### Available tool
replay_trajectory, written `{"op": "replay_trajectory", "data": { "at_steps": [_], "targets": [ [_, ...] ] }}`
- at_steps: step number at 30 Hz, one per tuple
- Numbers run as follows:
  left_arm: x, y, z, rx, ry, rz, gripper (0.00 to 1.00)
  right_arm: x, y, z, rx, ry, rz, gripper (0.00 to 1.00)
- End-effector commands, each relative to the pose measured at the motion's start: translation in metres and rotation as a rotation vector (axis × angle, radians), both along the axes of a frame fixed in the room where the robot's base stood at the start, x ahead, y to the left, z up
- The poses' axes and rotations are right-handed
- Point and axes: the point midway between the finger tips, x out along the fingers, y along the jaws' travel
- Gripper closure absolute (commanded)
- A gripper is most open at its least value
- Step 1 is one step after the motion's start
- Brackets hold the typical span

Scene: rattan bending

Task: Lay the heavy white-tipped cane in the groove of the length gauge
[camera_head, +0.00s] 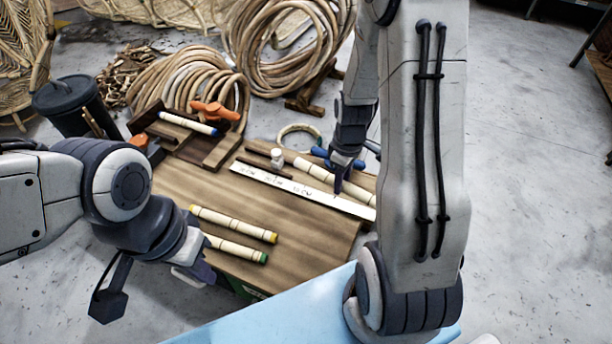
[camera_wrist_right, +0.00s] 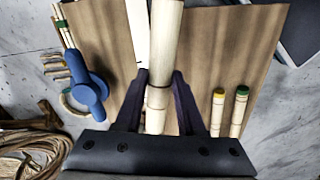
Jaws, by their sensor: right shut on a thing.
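My right gripper (camera_head: 340,182) is shut on a thick pale cane (camera_head: 312,170) with dark bands, above the far right of the wooden board. The cane (camera_wrist_right: 165,40) runs between both fingers of my right gripper (camera_wrist_right: 157,100) in the right wrist view. I cannot make out a white tip on it. A long white marked strip (camera_head: 262,177), likely the length gauge, lies alongside the cane; it also shows left of the cane in the right wrist view (camera_wrist_right: 138,35). Its groove is not clear. My left gripper (camera_head: 197,268) is near the board's front left; its opening is unclear.
A yellow-tipped cane (camera_head: 232,224) and a green-tipped cane (camera_head: 236,248) lie on the board (camera_head: 300,245). A blue-tipped cane (camera_head: 187,123) rests on a wooden stand with an orange clamp (camera_head: 215,111).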

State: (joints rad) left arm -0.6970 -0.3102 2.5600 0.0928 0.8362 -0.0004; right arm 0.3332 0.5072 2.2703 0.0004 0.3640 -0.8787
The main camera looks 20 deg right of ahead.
Motion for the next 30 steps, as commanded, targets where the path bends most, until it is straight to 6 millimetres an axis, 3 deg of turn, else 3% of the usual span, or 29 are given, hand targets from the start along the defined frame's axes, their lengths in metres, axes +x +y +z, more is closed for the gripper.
{"op": "replay_trajectory", "data": {
  "at_steps": [6,11,24,30],
  "targets": [
    [0.000,0.000,0.001,0.000,0.000,0.000,1.00,-0.018,-0.026,-0.009,0.000,0.001,0.145,1.00],
    [0.000,0.000,-0.003,0.000,0.000,0.000,1.00,-0.015,-0.032,-0.017,0.000,0.000,0.183,1.00],
    [0.000,0.000,-0.034,0.000,0.000,0.000,1.00,0.077,-0.037,-0.074,-0.001,-0.001,0.185,1.00],
    [0.000,0.000,-0.038,0.000,0.000,0.000,1.00,0.095,-0.039,-0.082,-0.001,-0.001,0.184,1.00]
  ]
}}
